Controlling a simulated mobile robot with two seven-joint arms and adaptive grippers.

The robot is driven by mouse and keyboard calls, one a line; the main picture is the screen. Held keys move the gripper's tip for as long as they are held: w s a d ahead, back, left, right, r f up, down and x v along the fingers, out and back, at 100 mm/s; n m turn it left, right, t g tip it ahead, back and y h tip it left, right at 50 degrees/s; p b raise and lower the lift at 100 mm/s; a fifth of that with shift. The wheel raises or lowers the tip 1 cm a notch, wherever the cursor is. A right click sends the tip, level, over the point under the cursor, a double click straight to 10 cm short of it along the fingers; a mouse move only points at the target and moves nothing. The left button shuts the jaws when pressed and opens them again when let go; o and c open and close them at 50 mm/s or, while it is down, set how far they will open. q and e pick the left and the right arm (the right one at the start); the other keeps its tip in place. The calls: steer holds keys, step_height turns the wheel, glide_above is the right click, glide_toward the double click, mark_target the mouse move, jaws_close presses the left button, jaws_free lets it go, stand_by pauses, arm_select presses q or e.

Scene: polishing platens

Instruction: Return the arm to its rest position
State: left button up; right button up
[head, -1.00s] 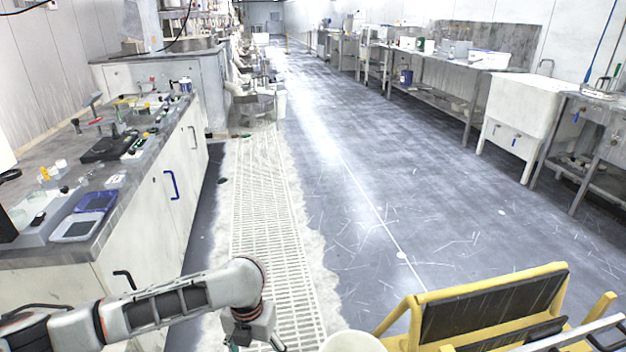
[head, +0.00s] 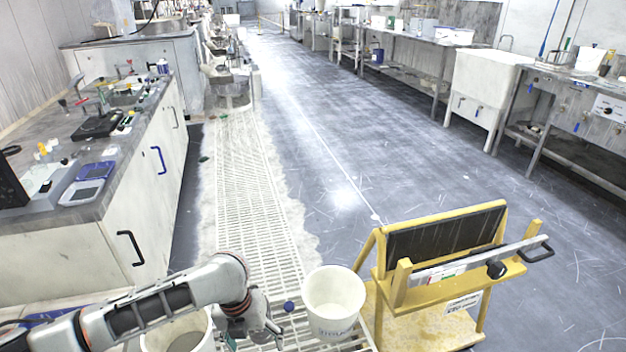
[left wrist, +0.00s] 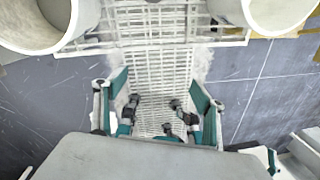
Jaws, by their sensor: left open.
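My left arm comes in from the lower left of the head view, over the grating. My left gripper (head: 258,330) hangs at its end at the bottom of the picture, near the left side of a white bucket (head: 333,300). In the left wrist view the left gripper (left wrist: 160,112) has its fingers spread, with only floor grating (left wrist: 155,60) seen between them. Nothing is held. My right arm and gripper are not in view.
A second white bucket (head: 205,340) stands partly behind my left arm. A yellow stand with a dark panel (head: 440,235) is at the right front. A counter (head: 95,245) with tools runs along the left. The aisle floor (head: 340,150) is clear.

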arm_select(q)
steer(key=s+d+r+n+t+h+p, duration=0.1)
steer(key=s+d+n+t+h+p, duration=0.5)
steer(key=d+n, duration=0.75)
steer(key=s+a+n+t+y+p, duration=0.2)
steer(key=s+a+n, duration=0.5)
steer(key=a+n, duration=0.2)
steer(key=s+a+n+t+y+p, duration=0.2)
steer(key=s+a+n, duration=0.6)
steer(key=a, duration=0.3)
steer(key=shift+a+r+n+y, duration=0.15)
steer(key=shift+r+n+y, duration=0.15)
steer(key=shift+r+n, duration=0.15)
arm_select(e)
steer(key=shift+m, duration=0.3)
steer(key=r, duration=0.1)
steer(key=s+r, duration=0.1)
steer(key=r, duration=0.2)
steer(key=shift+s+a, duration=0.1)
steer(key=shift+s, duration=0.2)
arm_select(q)
steer(key=shift+s, duration=0.1)
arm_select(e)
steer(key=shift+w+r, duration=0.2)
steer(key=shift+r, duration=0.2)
